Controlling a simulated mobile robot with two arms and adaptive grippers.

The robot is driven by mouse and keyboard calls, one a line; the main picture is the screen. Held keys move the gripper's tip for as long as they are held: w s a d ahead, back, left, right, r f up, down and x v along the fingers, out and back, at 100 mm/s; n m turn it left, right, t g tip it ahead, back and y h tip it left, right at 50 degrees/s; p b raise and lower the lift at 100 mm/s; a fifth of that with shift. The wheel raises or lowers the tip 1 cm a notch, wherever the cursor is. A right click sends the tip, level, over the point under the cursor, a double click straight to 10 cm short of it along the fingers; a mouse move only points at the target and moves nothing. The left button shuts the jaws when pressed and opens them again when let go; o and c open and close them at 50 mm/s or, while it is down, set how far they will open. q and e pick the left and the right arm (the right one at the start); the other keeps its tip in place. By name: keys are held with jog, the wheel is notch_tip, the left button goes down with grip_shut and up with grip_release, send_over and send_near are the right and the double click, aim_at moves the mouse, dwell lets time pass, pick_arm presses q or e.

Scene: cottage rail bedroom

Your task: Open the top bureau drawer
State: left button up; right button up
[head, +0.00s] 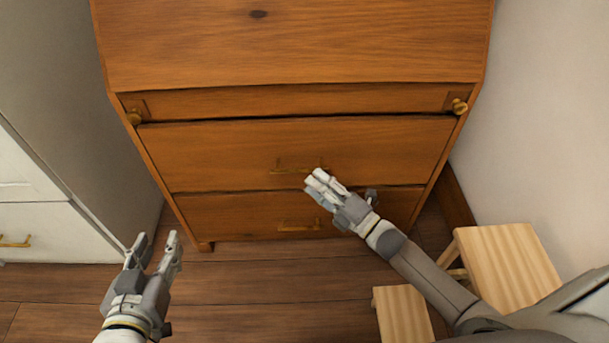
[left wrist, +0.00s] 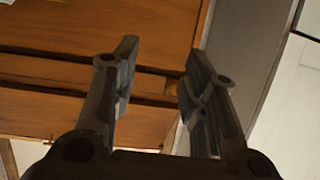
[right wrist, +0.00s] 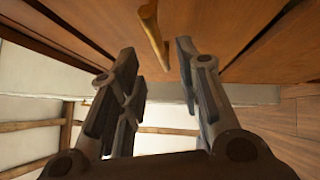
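The wooden bureau (head: 290,45) stands ahead with two wide drawers below a narrow strip. The top drawer (head: 220,150) looks shut, with a brass bar handle (head: 290,169) at its middle. My right gripper (head: 316,178) is at the right end of this handle. In the right wrist view the handle (right wrist: 150,30) shows between the two spread fingertips (right wrist: 157,52); whether either finger touches it I cannot tell. My left gripper (head: 157,239) is open and empty, low at the left, apart from the bureau; its spread fingers also show in the left wrist view (left wrist: 158,55).
The lower drawer (head: 240,213) has its own brass handle (head: 299,226). Brass knobs (head: 134,118) (head: 459,106) flank the strip. A white cabinet (head: 35,222) stands left. A wooden step stool (head: 505,265) is at the right, near my right arm.

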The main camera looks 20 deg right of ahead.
aim_at(305, 174)
pick_arm(q)
jog(key=shift+w+d+r+t+h+b, duration=0.1)
jog(key=shift+w+d+r+t, duration=0.1)
jog(key=shift+r+t, duration=0.3)
jog(key=shift+w+d+r+t+h+b, duration=0.1)
jog(key=shift+w+r+t, duration=0.2)
jog(key=shift+r, duration=0.4)
jog(key=shift+w+d+r+t+h+b, duration=0.15)
jog(key=shift+r+t, duration=0.25)
jog(key=shift+r, duration=0.2)
pick_arm(e)
jog(key=shift+x, duration=2.5)
grip_shut()
